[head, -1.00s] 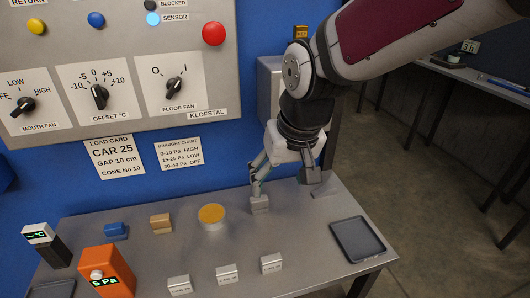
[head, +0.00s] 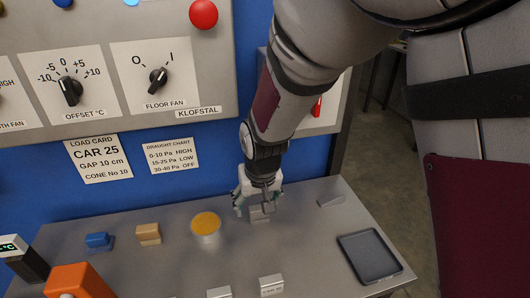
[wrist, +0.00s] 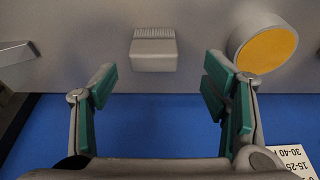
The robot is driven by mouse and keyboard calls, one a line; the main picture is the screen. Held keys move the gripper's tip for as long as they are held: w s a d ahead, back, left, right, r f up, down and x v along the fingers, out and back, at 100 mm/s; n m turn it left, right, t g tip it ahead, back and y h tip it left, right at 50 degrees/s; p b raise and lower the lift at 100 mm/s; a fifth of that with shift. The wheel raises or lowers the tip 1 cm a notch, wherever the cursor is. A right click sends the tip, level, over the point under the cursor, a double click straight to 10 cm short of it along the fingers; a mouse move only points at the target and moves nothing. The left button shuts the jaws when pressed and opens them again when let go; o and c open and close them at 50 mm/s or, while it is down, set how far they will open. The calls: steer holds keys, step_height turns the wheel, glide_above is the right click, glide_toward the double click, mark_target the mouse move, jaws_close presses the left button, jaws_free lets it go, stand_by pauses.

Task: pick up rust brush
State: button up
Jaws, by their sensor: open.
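A small grey block with a ridged, bristle-like strip (wrist: 154,50) lies on the metal table; it looks like the rust brush. In the head view the grey brush (head: 260,214) sits right of the round yellow-topped tin, partly behind my gripper. My gripper (head: 258,203) is open just above and behind it. In the wrist view the open fingers (wrist: 162,78) are spread to either side below the brush, with nothing between them. The brush appears apart from both green-padded fingers.
The yellow-topped tin (head: 206,226) stands close on the left; it also shows in the wrist view (wrist: 266,50). A grey wedge-shaped piece (head: 331,201) lies to the right. Tan (head: 149,233) and blue (head: 98,241) blocks are farther left. A dark tray (head: 369,257) is front right. A blue wall (head: 225,165) stands behind.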

mark_target(259, 208)
steer(key=shift+d+b+x, duration=0.2)
steer(key=shift+b+x, duration=0.15)
steer(key=shift+x, duration=1.1)
steer(key=shift+d+b+x, duration=0.2)
steer(key=shift+b+x, duration=0.1)
steer(key=shift+x, duration=1.15)
steer(key=shift+c, duration=0.5)
steer(key=c, duration=1.2)
